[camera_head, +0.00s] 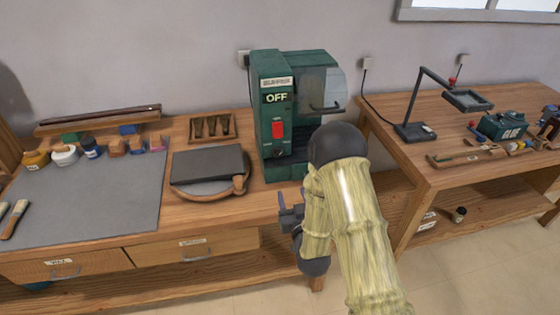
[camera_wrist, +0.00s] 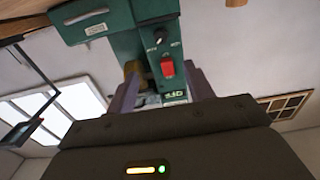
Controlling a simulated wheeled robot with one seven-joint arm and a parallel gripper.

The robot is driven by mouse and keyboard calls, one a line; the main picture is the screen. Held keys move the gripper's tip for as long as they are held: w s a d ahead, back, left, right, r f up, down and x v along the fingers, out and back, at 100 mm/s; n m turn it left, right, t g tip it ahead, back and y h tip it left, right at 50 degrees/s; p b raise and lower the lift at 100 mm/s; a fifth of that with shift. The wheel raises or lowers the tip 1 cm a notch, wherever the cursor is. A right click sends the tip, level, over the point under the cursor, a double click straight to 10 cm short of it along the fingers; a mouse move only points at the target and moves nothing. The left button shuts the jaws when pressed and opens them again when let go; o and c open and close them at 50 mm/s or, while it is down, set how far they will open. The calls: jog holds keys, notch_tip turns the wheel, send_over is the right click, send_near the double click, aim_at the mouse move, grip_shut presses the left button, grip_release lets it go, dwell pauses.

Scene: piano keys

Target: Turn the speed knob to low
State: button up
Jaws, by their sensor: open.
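A green machine (camera_head: 293,83) stands on the workbench and its display reads OFF. A red switch (camera_head: 278,130) is on its front, with a dark round knob (camera_head: 282,151) below it. In the wrist view, the picture is turned over, and the black knob (camera_wrist: 160,33) with a pale pointer mark sits above the red switch (camera_wrist: 167,67). Small labels flank the knob, too small to read. My gripper (camera_head: 290,212) is open and empty, in front of and below the machine front, apart from the knob. Its two fingers (camera_wrist: 163,82) frame the switch area in the wrist view.
A flat dark slab on a round board (camera_head: 208,165) and a wooden tray (camera_head: 212,138) lie left of the machine. A grey mat (camera_head: 95,200) covers the bench's left part. A second bench (camera_head: 450,170) with a lamp (camera_head: 415,128) stands right.

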aim_at(279, 155)
jog(key=shift+a, duration=0.1)
jog(key=p+x, duration=0.3)
jog(key=x, duration=1.4)
jog(key=shift+w, duration=0.2)
jog(key=c, duration=1)
jog(key=shift+o, duration=0.2)
